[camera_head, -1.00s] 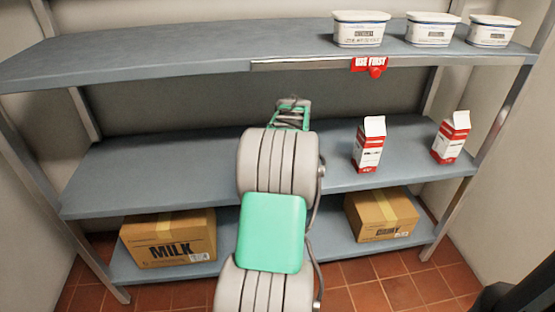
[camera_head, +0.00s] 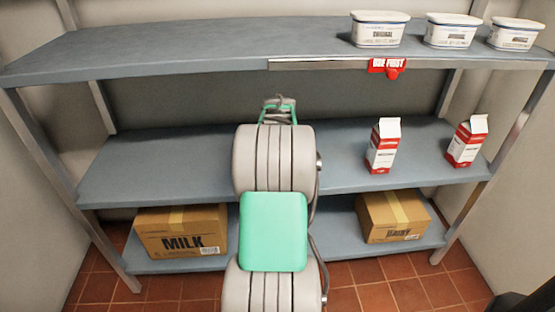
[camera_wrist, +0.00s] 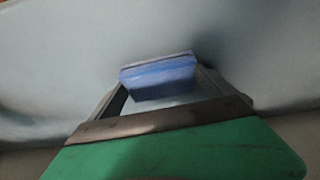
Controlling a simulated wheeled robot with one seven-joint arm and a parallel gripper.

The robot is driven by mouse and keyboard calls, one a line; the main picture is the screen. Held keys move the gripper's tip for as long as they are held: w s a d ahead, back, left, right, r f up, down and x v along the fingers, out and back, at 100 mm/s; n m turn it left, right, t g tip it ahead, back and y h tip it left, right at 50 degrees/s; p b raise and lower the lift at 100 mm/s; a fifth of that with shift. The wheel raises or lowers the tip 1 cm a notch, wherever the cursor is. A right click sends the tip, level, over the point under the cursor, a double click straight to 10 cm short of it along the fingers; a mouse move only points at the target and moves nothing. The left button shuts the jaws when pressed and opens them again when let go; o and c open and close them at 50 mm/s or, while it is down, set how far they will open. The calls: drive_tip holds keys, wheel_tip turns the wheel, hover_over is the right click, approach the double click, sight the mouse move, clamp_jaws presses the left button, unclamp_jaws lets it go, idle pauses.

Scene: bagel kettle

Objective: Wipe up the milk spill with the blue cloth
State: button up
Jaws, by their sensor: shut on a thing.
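The blue cloth (camera_wrist: 158,76) shows in the wrist view as a small folded block between the fingertips of my gripper (camera_wrist: 160,84). My gripper is shut on it. In the head view my gripper (camera_head: 279,108) is at the middle shelf (camera_head: 140,170), left of the milk cartons, partly hidden by my own arm. The cloth cannot be made out in the head view. In the wrist view a pale grey-blue surface lies beyond the cloth; I cannot tell whether they touch. I cannot make out a milk spill in either view.
Two red and white cartons (camera_head: 383,146) (camera_head: 466,141) stand upright on the middle shelf at right. Several white tubs (camera_head: 378,30) stand on the upper shelf, above a red tag (camera_head: 388,68). Boxes (camera_head: 180,232) (camera_head: 392,216) sit on the bottom shelf. The middle shelf's left part looks clear.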

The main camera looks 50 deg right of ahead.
drive_tip(key=shift+r+p, duration=2.2)
drive_tip(key=shift+r, duration=0.8)
drive_tip(key=shift+d, duration=0.1)
